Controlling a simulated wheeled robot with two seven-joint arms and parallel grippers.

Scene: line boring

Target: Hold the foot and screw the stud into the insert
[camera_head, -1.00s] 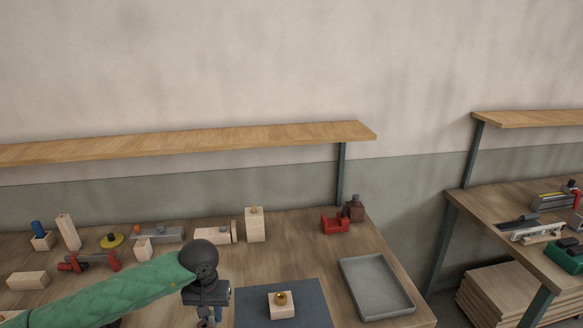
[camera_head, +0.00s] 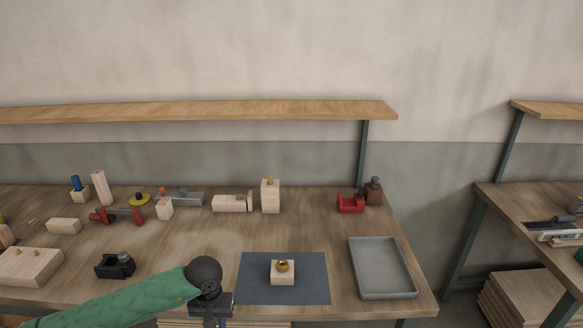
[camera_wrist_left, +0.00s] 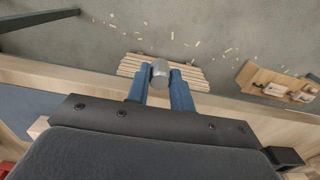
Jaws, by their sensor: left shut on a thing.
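A pale wooden block (camera_head: 282,278) with a round brass insert (camera_head: 283,266) in its top sits on the dark blue mat. My left gripper (camera_wrist_left: 160,88) has its blue fingers shut on a grey round-ended piece, which I take for the foot (camera_wrist_left: 160,70). In the head view my left wrist (camera_head: 210,300) is at the bottom, left of the mat and near the table's front edge; its fingers are hardly visible there. I cannot tell whether a stud is on the held piece. My right gripper is not in view.
The dark mat (camera_head: 250,291) lies near the front edge. A grey tray (camera_head: 383,288) stands to its right. A black device (camera_head: 115,265) and a large wooden block (camera_head: 30,266) are at the left. A red tool (camera_head: 350,203) and several wooden pieces line the back.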

